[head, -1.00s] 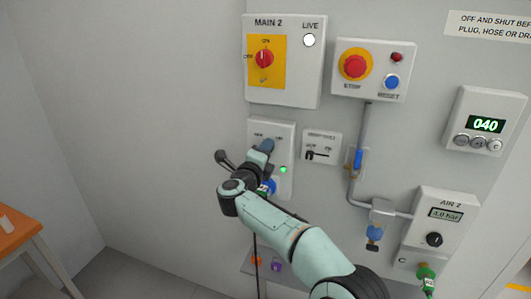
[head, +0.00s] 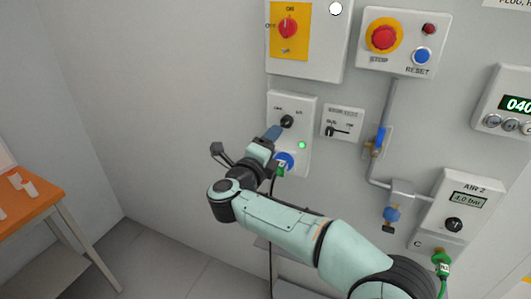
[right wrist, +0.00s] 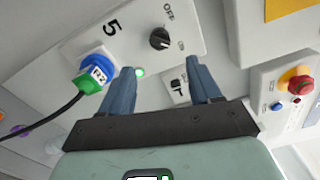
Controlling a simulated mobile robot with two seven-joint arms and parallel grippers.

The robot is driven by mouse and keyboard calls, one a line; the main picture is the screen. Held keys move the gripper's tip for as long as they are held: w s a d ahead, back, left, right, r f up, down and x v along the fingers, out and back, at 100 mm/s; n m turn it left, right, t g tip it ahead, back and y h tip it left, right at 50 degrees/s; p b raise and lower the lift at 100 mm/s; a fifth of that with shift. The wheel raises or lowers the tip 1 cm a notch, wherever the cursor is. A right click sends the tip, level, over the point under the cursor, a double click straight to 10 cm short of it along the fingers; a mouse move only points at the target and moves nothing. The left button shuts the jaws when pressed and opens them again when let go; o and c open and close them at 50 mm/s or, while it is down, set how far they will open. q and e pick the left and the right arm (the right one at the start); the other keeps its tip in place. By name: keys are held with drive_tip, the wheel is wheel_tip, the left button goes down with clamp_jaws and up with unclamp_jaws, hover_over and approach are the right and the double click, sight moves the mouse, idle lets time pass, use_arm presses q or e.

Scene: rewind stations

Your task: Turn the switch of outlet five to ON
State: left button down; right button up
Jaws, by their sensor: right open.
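The outlet five box (head: 306,105) is a white wall panel. In the right wrist view, the box (right wrist: 185,18) carries a large 5. Its black rotary switch (head: 287,121) shows between the OFF and ON labels; the switch (right wrist: 159,39) appears to point towards ON. A green lamp (head: 302,145) is lit below it. A blue socket holds a green plug (right wrist: 90,82) with a black cable. My right gripper (head: 273,132) is open and empty, fingers facing the panel; the switch lies beyond its fingertips (right wrist: 160,70), apparently clear of them. My left gripper is out of view.
The MAIN 2 panel with a red switch (head: 288,28) is above. A STOP/RESET box (head: 410,48) and a small slider box (head: 342,123) are at right. A blue-handled pipe valve (head: 379,140) is beyond. An orange table (head: 35,205) stands left; floor between is clear.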

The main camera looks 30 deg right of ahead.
drive_tip(key=shift+v, duration=1.75)
drive_tip(key=w+a+f+n+t+y+p, duration=0.1)
drive_tip(key=w+f+n+y, duration=0.1)
drive_tip(key=f+n, duration=0.35)
drive_tip(key=w+a+f+n+y+p, duration=0.1)
drive_tip(key=a+f+n+y+p, duration=0.15)
drive_tip(key=f, duration=0.65)
drive_tip(key=w+f+n+t+y+p, duration=0.1)
drive_tip(key=w+f+n+y, duration=0.15)
drive_tip(key=f+n, duration=0.4)
drive_tip(key=s+a+f+n+g+y+p, duration=0.1)
drive_tip(key=s+f+n+g+y, duration=0.2)
drive_tip(key=f, duration=0.6)
drive_tip(key=s+a+f+n+g+y+p, duration=0.1)
drive_tip(key=s+f+n+p, duration=0.1)
drive_tip(key=s+f, duration=0.6)
drive_tip(key=s+a+f+n+g+y+p, duration=0.1)
drive_tip(key=s+a+f+n+g+y, duration=0.15)
drive_tip(key=s+f, duration=0.55)
drive_tip(key=s+a+f+n+g+y+p, duration=0.1)
drive_tip(key=s+g, duration=0.3)
drive_tip(key=s, duration=0.7)
drive_tip(key=s+a+f+n+g+y+p, duration=0.2)
drive_tip(key=s+a+f+n+g, duration=0.1)
drive_tip(key=s, duration=0.9)
drive_tip(key=shift+a+f+n+g+y, duration=0.25)
drive_tip(key=shift+f+n+g+y, duration=0.1)
drive_tip(key=shift+f+g, duration=0.35)
drive_tip(key=shift+s, duration=0.1)
